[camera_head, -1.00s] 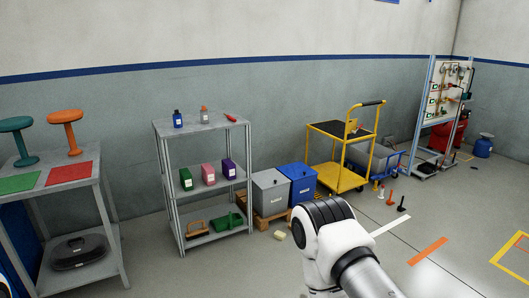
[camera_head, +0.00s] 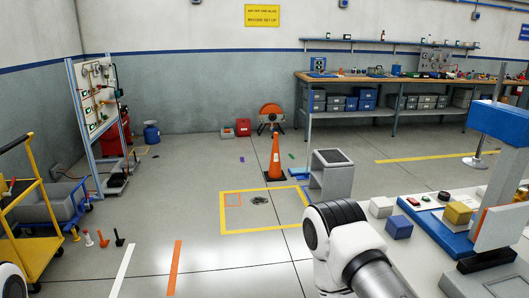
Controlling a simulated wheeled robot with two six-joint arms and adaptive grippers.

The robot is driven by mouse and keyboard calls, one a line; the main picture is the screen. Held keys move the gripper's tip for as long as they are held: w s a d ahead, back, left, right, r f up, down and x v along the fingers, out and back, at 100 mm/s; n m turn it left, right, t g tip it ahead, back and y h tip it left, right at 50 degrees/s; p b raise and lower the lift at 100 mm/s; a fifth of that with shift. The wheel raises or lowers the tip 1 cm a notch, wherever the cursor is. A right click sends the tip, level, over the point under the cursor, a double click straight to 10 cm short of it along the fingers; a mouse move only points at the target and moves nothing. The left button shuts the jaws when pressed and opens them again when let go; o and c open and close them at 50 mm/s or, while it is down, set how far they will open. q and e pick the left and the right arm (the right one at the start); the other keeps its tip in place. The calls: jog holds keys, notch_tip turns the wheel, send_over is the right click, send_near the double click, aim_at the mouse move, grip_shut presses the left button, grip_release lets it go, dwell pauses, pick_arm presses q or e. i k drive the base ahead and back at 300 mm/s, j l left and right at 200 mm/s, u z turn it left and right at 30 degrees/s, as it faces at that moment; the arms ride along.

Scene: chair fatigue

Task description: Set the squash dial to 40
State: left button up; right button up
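I cannot make out a dial marked squash in the head view. A blue and grey machine (camera_head: 500,122) with a tall column stands on the light bench at the right edge, partly cut off. An upright board (camera_head: 92,95) with gauges and fittings stands at the left, too small to read. One of my white and black arm links shows at the bottom right of centre, and a bit of another at the bottom left corner. Neither of my grippers is in view.
An orange cone (camera_head: 275,158) and a grey step stool (camera_head: 331,172) stand on the floor ahead. A long workbench (camera_head: 400,80) runs along the back wall. A yellow trolley (camera_head: 32,225) stands at the left. The floor in the middle is mostly clear.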

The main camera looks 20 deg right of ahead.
aim_at(442, 195)
jog(key=i+z, duration=0.3)
jog(key=z, duration=0.15)
jog(key=i+j+z, duration=0.1)
jog(key=i+z, duration=0.2)
jog(key=z, duration=0.2)
jog(key=i+j+z, duration=0.2)
jog(key=z, duration=0.25)
jog(key=i+j+z, duration=0.3)
jog(key=z, duration=0.2)
jog(key=i+j+z, duration=0.15)
jog(key=j+z, duration=0.3)
jog(key=i+j+z, duration=0.1)
jog(key=j+z, duration=0.2)
jog(key=z, duration=0.2)
jog(key=j+z, duration=0.45)
